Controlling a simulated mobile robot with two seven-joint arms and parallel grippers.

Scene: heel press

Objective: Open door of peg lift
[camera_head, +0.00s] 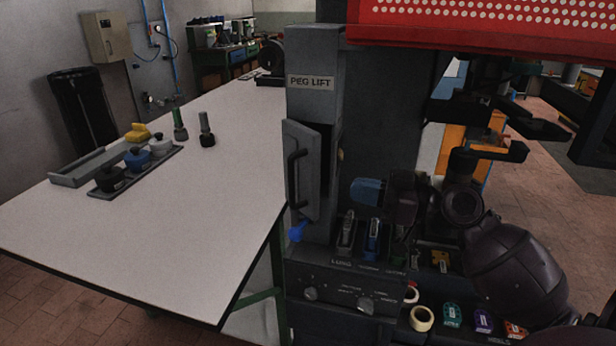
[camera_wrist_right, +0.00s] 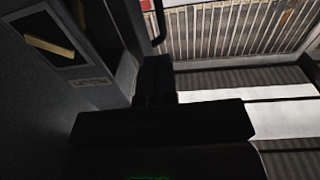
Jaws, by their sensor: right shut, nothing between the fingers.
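The grey peg lift column carries the label PEG LIFT (camera_head: 310,83). Its narrow door (camera_head: 305,190) bears a black bar handle (camera_head: 293,178) and stands at an angle, swung out to the left. A dark opening (camera_head: 326,145) shows beside it. My right gripper (camera_head: 370,193) is right of the column, apart from the handle, above the lever panel. It is shut and empty. The wrist view shows its dark fingers (camera_wrist_right: 155,75) close below part of a dark handle (camera_wrist_right: 155,22). My left gripper is out of sight.
A white table (camera_head: 210,210) with black, blue and yellow knobbed pieces (camera_head: 135,160) extends left. Lever slots (camera_head: 373,240) and a control panel (camera_head: 335,290) lie below my right gripper. A red perforated guard (camera_head: 480,20) hangs above. Tape rolls (camera_head: 422,319) lie at the front.

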